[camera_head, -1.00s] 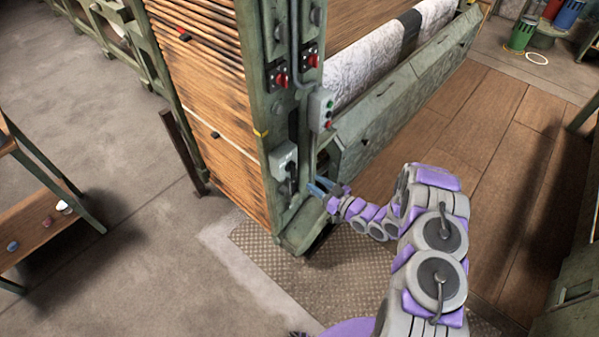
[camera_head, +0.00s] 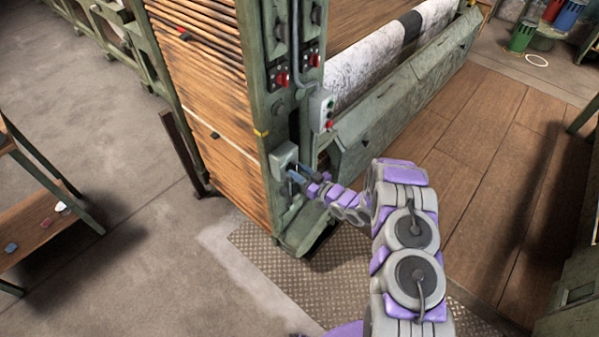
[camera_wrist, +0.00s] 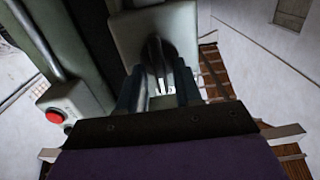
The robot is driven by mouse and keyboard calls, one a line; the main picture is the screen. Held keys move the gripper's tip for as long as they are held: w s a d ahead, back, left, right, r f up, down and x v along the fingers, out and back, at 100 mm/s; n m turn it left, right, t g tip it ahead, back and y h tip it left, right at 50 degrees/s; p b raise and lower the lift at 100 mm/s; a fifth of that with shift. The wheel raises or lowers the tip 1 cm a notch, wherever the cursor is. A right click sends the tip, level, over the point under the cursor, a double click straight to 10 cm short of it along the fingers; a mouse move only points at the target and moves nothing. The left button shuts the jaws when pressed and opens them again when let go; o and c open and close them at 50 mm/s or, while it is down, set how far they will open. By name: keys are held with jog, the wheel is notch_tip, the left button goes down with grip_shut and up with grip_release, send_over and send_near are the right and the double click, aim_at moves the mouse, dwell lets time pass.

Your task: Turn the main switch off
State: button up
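The main switch is a grey box (camera_head: 284,155) low on the green machine post, with a dark handle. In the wrist view its pale plate (camera_wrist: 125,32) fills the upper middle, and the black rotary handle (camera_wrist: 157,50) stands out from it. My gripper (camera_head: 294,178) is right at the switch and hides the handle in the head view. In the wrist view my gripper (camera_wrist: 160,88) is open, with one dark finger on each side of the handle's lower part. I cannot tell whether the fingers touch it. Small white marks show between the fingers.
A push-button box (camera_head: 322,110) with a red button is on the post above right; a red button (camera_wrist: 55,116) also shows at left in the wrist view. Two red rotary knobs (camera_head: 281,78) sit higher. A wooden shelf (camera_head: 30,235) stands left. The floor between is clear.

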grip_shut()
jog(key=shift+n, duration=0.3)
jog(key=n+b, duration=0.3)
jog(key=n, duration=0.2)
jog(key=n+b, duration=0.4)
jog(key=n, duration=0.2)
jog(key=f+n+b, duration=0.1)
jog(key=n+b, duration=0.2)
jog(key=n, duration=0.3)
jog(key=shift+s+a, duration=0.2)
jog(key=shift+s, duration=0.15)
jog(key=shift+n, duration=0.3)
